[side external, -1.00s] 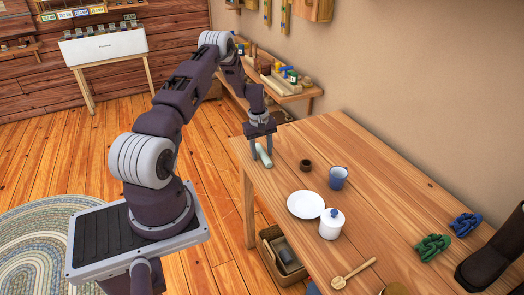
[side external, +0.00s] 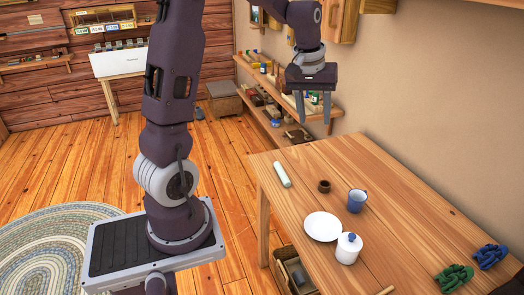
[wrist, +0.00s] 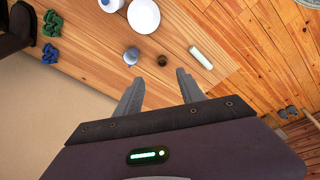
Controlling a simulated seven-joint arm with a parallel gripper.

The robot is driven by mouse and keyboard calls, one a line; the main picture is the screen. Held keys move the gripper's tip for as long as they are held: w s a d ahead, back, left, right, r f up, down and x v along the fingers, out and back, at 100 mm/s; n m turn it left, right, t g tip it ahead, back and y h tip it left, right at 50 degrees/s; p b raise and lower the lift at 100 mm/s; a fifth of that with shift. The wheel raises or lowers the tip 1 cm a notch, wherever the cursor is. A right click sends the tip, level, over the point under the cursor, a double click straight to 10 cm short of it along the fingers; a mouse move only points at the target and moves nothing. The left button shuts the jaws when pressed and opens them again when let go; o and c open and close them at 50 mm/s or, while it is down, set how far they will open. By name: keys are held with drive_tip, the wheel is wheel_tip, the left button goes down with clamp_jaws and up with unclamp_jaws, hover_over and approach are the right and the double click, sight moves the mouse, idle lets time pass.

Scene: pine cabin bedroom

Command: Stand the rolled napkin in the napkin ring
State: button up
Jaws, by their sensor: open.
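The rolled napkin (side external: 282,174) is a pale green-white roll lying on its side near the table's far left edge. It also shows in the wrist view (wrist: 201,58). The napkin ring (side external: 324,186) is a small dark brown ring standing on the table to the right of the napkin, apart from it; it shows in the wrist view (wrist: 162,60) too. My gripper (side external: 314,120) is open and empty, fingers pointing down, high above the table's far end. In the wrist view its fingers (wrist: 158,88) are spread with nothing between them.
Green (side external: 453,278) and blue (side external: 489,256) knotted bundles lie at the right. A loaded shelf (side external: 285,125) runs along the wall behind.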

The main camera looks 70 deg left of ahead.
drive_tip(key=s+d+r+m+t, duration=0.1)
drive_tip(key=s+d+r+m, duration=0.2)
drive_tip(key=s+d+r, duration=0.35)
drive_tip(key=s+d+f+m+t, duration=0.1)
drive_tip(key=s+d+m+t, duration=0.1)
drive_tip(key=s+d+m, duration=0.5)
drive_tip(key=s+d, duration=0.4)
drive_tip(key=s, duration=0.4)
drive_tip(key=shift+d+f+h, duration=0.15)
drive_tip(key=shift+d+h, duration=0.25)
drive_tip(key=shift+o, duration=0.5)
drive_tip(key=shift+w, duration=0.1)
